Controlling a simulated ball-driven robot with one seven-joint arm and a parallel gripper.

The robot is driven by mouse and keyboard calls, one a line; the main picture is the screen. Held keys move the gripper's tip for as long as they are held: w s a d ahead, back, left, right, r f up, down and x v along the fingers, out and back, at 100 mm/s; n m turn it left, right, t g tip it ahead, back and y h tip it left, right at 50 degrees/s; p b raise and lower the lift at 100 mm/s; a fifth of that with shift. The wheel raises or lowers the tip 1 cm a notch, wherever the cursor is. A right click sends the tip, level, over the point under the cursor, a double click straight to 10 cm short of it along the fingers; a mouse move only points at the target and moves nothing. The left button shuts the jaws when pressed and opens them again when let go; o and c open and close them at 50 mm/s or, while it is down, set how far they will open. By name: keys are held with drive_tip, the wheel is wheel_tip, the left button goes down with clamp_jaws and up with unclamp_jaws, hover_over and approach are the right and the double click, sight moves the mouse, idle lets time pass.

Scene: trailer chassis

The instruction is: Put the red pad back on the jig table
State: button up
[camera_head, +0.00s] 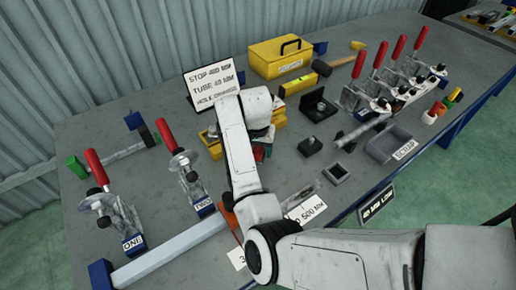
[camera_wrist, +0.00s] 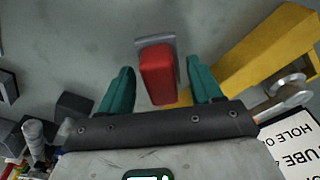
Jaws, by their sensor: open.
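The red pad (camera_wrist: 156,75) is a small red block with a grey piece at its far end, seen in the wrist view. It lies between the two teal fingers of my gripper (camera_wrist: 160,68), with a visible gap on each side. My gripper is open around it. Whether the pad touches the surface below is hard to tell. In the head view my arm hides most of the gripper and pad; only a little teal and red shows near the yellow pieces. The jig table (camera_head: 150,95) is a grey bench top.
A yellow part (camera_wrist: 262,50) lies close to the right finger. A white sign (camera_head: 213,82) stands behind my arm. Red-handled clamps (camera_head: 188,172) stand left and at the back right. A yellow toolbox (camera_head: 280,60), a scrap tray (camera_head: 388,143) and small dark blocks lie to the right.

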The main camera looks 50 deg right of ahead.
drive_tip(key=shift+r, duration=0.1)
wheel_tip(320, 180, up, 12)
drive_tip(key=a, duration=0.1)
drive_tip(key=shift+s+a, duration=0.15)
drive_tip(key=shift+s, duration=0.2)
idle(0.4)
